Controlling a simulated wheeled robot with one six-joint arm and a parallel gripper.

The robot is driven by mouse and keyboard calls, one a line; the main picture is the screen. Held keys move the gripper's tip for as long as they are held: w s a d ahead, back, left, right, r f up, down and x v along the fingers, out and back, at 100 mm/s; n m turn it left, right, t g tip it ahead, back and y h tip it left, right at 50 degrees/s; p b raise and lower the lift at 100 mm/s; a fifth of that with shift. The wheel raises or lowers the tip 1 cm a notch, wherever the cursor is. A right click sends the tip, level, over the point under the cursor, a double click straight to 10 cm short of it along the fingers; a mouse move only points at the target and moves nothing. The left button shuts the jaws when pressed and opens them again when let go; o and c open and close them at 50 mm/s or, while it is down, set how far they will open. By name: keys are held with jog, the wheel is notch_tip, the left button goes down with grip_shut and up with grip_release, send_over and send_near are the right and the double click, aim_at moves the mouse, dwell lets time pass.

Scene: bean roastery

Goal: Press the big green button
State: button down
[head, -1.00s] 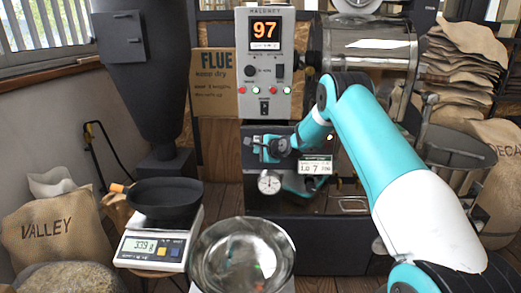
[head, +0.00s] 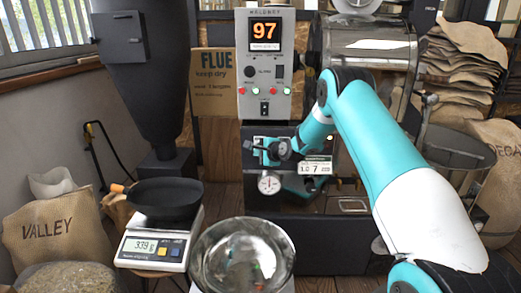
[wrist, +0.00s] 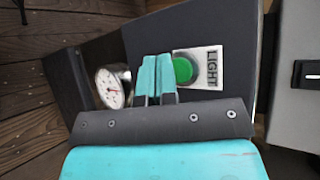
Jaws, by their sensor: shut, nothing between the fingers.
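A round green button (wrist: 183,70) sits on a white plate lettered LIGHT, on the dark front of the machine in the wrist view. My gripper (wrist: 157,62) is shut and empty, its teal fingers just left of the button in that view. The button's face is largely uncovered there; I cannot tell whether a finger touches its edge. In the head view my gripper (head: 260,150) is in front of the machine's dark lower front, and I cannot make out the button there.
A dial gauge (head: 269,183) is just below my gripper. A grey control panel (head: 245,60) above has small red and green lights or buttons and a display reading 97.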

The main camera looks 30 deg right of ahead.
jog(key=shift+s+a+p, duration=0.3)
jog(key=shift+s+a, duration=0.4)
jog(key=shift+s, duration=0.3)
jog(key=shift+s+a+p, duration=0.3)
jog(key=shift+s+a, duration=0.4)
jog(key=shift+s, duration=0.3)
jog(key=s+a+r+n+g+y+p, duration=0.2)
jog(key=s+a+r+n, duration=0.15)
jog(key=a+r, duration=0.3)
jog(key=s+a+r+n+g+y+p, duration=0.1)
jog(key=s+a+r+n, duration=0.1)
jog(key=a+r+n, duration=0.35)
jog(key=s+a+r+n+g+y+p, duration=0.1)
jog(key=s+a+r+n+g+p, duration=0.35)
jog(key=s+a+r, duration=0.75)
jog(key=s+a+r+n+g+p, duration=0.1)
jog(key=s+a+r+n+g, duration=0.1)
jog(key=s+n, duration=0.5)
jog(key=s+a+r+n+g+h+p, duration=0.1)
jog(key=s+n, duration=0.6)
jog(key=s, duration=1.3)
jog(key=shift+a+r+g, duration=0.35)
jog(key=shift+r+g, duration=0.45)
jog(key=shift+g, duration=0.45)
